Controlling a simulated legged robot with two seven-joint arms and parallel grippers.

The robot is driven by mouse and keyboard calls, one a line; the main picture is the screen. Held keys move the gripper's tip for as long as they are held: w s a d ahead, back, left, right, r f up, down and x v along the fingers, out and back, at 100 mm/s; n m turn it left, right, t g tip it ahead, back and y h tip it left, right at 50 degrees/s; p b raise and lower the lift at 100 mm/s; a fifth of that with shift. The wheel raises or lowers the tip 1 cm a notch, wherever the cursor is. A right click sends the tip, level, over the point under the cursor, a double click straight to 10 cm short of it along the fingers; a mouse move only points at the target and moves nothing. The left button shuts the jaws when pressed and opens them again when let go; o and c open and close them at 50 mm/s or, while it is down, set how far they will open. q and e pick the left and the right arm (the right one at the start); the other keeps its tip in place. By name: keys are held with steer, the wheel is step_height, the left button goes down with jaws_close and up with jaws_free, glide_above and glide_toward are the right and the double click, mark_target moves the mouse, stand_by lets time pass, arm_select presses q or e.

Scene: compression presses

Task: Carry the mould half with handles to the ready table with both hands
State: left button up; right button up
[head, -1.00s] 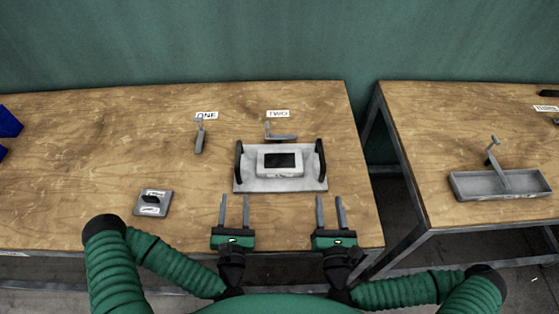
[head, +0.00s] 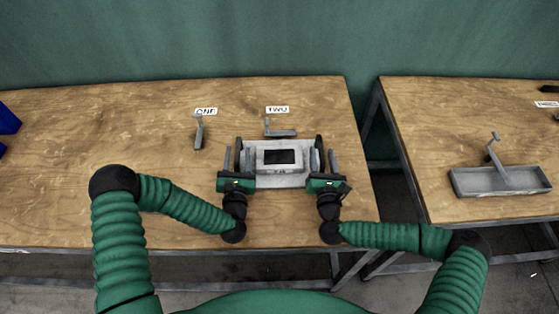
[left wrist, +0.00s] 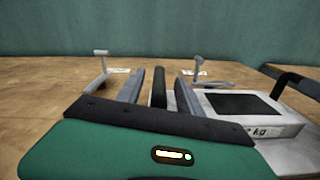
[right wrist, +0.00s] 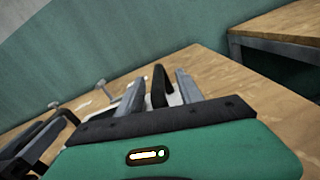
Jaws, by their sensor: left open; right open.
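The mould half (head: 280,179) is a light grey plate with a raised block, a dark recess and a black upright handle at each end. It lies on the left table near its right end. My left gripper (head: 238,160) is open, with its fingers on either side of the left handle, which shows between them in the left wrist view (left wrist: 158,88). My right gripper (head: 325,160) is open around the right handle, seen between its fingers in the right wrist view (right wrist: 160,84). Neither gripper is closed on a handle.
Grey levers stand behind the mould half by the labels ONE (head: 206,111) and TWO (head: 277,109). The right table (head: 430,140), across a gap, holds a grey tray (head: 500,192) with a lever and a label too small to read. Its left part is clear.

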arm_select(q)
steer(key=shift+w, duration=0.65)
arm_select(e)
steer(key=shift+w, duration=0.65)
arm_select(q)
jaws_close()
arm_select(e)
jaws_close()
